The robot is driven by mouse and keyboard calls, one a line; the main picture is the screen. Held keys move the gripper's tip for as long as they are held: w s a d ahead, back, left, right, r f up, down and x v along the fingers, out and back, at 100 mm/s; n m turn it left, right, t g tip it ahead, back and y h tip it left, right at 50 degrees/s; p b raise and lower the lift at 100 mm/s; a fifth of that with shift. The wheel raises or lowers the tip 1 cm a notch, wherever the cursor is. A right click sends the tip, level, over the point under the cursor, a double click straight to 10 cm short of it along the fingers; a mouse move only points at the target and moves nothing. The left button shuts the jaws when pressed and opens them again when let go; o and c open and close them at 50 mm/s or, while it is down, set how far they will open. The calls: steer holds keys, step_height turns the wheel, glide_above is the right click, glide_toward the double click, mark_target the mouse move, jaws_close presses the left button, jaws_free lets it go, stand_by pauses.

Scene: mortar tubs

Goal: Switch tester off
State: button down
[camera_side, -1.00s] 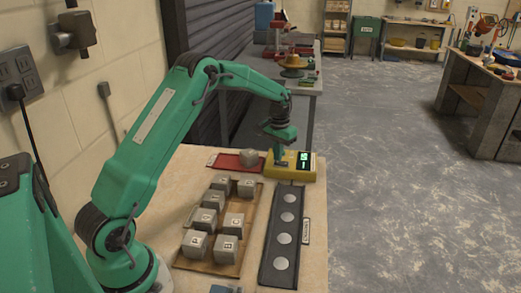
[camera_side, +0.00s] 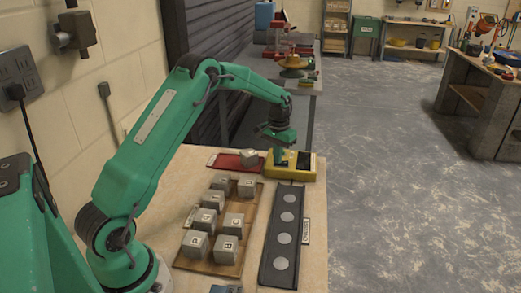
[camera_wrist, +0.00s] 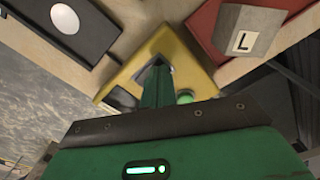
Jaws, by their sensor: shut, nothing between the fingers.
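The yellow tester (camera_side: 311,176) stands at the far end of the bench, and its display (camera_side: 304,161) is dark. In the wrist view the tester (camera_wrist: 197,62) lies under my fingers, with a round green button (camera_wrist: 183,97) beside them and the dark display (camera_wrist: 120,97) on the other side. My gripper (camera_side: 279,156) is shut and empty, pointing down at the tester's left part. It also shows in the wrist view (camera_wrist: 157,66). Whether the fingertips touch the tester I cannot tell.
A red tray (camera_side: 226,160) with a grey cube (camera_side: 249,157) marked L sits just left of the tester. A wooden tray (camera_side: 222,268) with several lettered cubes lies nearer. A black strip (camera_side: 268,270) with several pale discs lies at the bench's right edge.

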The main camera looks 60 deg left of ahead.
steer(key=shift+r, duration=3.4)
steer(key=shift+r, duration=0.1)
